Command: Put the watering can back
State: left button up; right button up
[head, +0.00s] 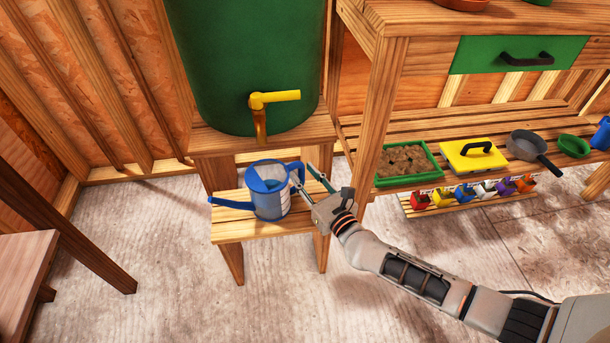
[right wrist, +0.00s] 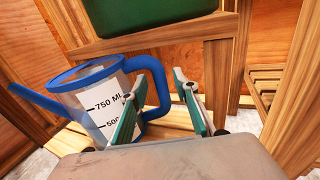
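The watering can (head: 268,196) has a blue rim, spout and handle, and a pale body. It stands upright on a small wooden step (head: 228,230) in front of the green barrel. Its spout points left and its handle is on the right. The right wrist view shows the can (right wrist: 88,85) with "750 ML" and "500" marks. My right gripper (head: 310,184) is at the handle side. Its teal fingers (right wrist: 162,108) are apart, with the blue handle between them and a gap to the right finger. My left gripper is not in view.
The green barrel (head: 240,60) with a yellow tap (head: 272,98) stands on a wooden stand behind the can. The workbench's slatted lower shelf (head: 370,130) on the right holds a green tray (head: 408,180), yellow lid-like item (head: 470,162) and pan (head: 526,143). Small coloured cans stand below.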

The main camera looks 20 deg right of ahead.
jog(key=shift+s, duration=0.3)
jog(key=s, duration=0.3)
jog(key=s+p, duration=0.1)
jog(key=s, duration=0.2)
jog(key=s+d+p, duration=0.1)
jog(key=s, duration=0.3)
jog(key=shift+r, duration=0.15)
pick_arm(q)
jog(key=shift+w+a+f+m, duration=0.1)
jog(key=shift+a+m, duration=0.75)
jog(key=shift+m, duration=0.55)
pick_arm(e)
jog(key=shift+s, duration=0.7)
